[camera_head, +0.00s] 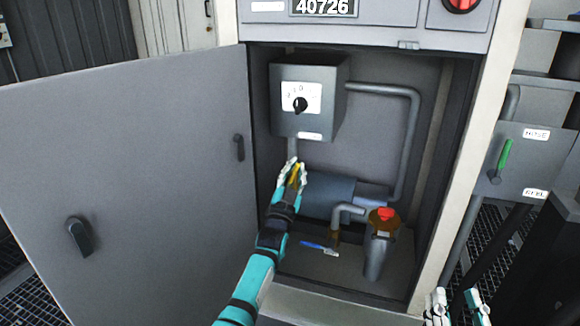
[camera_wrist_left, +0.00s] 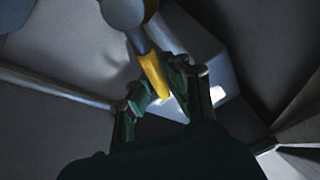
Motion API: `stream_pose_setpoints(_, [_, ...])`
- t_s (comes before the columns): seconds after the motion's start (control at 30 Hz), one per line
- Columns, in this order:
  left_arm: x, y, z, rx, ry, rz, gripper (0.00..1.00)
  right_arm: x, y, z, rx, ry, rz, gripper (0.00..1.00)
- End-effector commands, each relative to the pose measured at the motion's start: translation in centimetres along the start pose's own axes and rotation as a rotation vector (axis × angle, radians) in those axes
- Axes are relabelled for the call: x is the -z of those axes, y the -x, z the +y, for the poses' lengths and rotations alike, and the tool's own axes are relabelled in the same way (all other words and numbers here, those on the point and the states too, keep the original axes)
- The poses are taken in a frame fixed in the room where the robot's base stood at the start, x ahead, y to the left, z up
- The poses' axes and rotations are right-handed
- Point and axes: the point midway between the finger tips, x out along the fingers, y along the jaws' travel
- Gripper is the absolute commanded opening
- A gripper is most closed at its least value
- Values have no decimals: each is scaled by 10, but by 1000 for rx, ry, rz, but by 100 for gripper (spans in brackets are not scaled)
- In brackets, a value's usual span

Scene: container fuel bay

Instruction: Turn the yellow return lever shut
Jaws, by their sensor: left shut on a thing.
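The yellow return lever (camera_head: 294,175) shows between the fingers of my left gripper (camera_head: 293,172), inside the open grey cabinet, below the switch box. In the left wrist view the yellow lever (camera_wrist_left: 152,72) runs down from a round grey fitting (camera_wrist_left: 124,12) to between the fingertips of my left gripper (camera_wrist_left: 165,95), which is shut on it. In the head view the fingers hide most of the lever. My right gripper (camera_head: 455,306) is at the bottom right edge, outside the cabinet; its fingers look apart with nothing visible between them.
The cabinet door (camera_head: 130,170) stands open to the left. Inside are a switch box (camera_head: 310,98), a grey cylinder (camera_head: 328,196), a filter with a red cap (camera_head: 386,214) and a blue-handled item (camera_head: 318,248) on the floor. A green lever (camera_head: 504,155) is outside on the right.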

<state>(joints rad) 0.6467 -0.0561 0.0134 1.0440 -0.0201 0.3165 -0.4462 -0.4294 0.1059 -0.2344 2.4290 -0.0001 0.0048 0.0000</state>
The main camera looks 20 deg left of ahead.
Motion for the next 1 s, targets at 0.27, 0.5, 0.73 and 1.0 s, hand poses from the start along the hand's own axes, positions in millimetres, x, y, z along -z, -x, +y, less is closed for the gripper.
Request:
stream_pose_setpoints(0.27, [-3,5,18,-102,-244,49,0,-8,1,2,-5,4,-46,40])
stream_pose_setpoints(0.5, [-7,10,34,-188,-451,95,0,-10,2,2,-4,3,-57,40])
stream_pose_setpoints(0.73, [-15,16,46,-269,-649,137,0,-12,2,2,-4,2,-70,40])
stream_pose_setpoints(1.0, [-25,22,56,-356,-862,183,0,-20,3,2,-4,2,-119,40])
